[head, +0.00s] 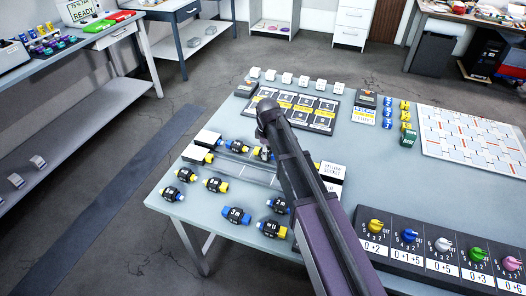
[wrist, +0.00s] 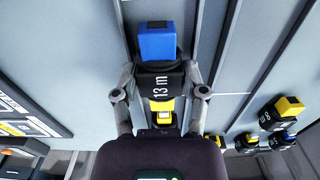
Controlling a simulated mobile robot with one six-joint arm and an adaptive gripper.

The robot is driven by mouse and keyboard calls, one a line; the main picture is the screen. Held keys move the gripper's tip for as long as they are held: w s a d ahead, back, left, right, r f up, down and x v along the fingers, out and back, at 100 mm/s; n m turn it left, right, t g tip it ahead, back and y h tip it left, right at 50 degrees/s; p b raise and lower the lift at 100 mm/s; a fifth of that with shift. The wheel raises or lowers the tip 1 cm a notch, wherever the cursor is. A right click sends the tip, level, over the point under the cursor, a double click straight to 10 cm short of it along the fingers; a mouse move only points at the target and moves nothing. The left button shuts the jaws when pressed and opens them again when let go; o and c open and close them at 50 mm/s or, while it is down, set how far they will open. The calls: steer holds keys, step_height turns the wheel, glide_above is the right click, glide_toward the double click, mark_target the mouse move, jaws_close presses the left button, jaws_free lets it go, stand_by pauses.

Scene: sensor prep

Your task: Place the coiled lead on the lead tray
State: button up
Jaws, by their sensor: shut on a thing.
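My gripper (wrist: 160,82) is shut on a coiled lead (wrist: 159,45), a black body marked "13 m" with a blue plug at one end and a yellow plug at the other. One finger lies on each side of its black body. In the head view my arm hides most of my gripper and the lead. They are over a long, shallow grey tray (head: 235,161) with pale end blocks, which looks like the lead tray. I cannot tell whether the lead touches it.
Several other black leads with blue or yellow plugs (head: 215,185) lie along the table's front left. A board of dark cards (head: 322,114) is behind the tray. A knob panel (head: 440,253) and a white patterned board (head: 475,138) are at the right.

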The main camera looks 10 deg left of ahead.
steer(key=shift+f, duration=0.15)
steer(key=o, duration=1.2)
step_height(320, 180, up, 12)
steer(key=p, duration=1.2)
steer(key=shift+s+d, duration=0.1)
stand_by(0.3)
steer(key=s+d+m, duration=0.5)
steer(key=d, duration=0.5)
steer(key=s+d+m, duration=0.4)
steer(key=d+m, duration=0.2)
steer(key=d, duration=0.5)
steer(key=s+d+m, duration=0.5)
steer(key=d, duration=0.5)
steer(key=shift+s+d, duration=0.25)
steer(key=shift+s, duration=0.1)
